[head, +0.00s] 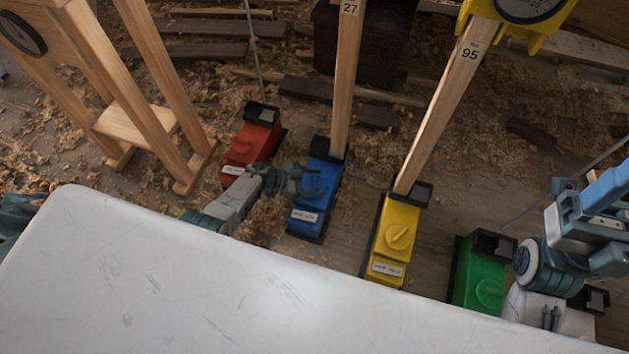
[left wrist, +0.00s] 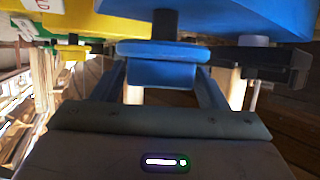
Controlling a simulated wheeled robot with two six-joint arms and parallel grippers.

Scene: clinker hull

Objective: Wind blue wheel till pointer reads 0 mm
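The blue jack (head: 315,195) stands on the floor beyond the white surface, under a wooden post (head: 345,75) marked 27. In the left wrist view the blue wheel (left wrist: 160,49) is a disc on a dark shaft, with a raised blue bar (left wrist: 163,74) between my fingers. The fingers appear to touch the bar on both sides. No pointer or scale for the blue post is in view. My right arm is at the right edge; its fingers cannot be made out clearly.
A red jack (head: 254,140) stands left of the blue one; yellow (head: 395,240) and green (head: 480,275) jacks stand right. A wooden stand (head: 135,125) is at left. The white curved surface (head: 190,285) fills the foreground. Shavings and planks litter the floor.

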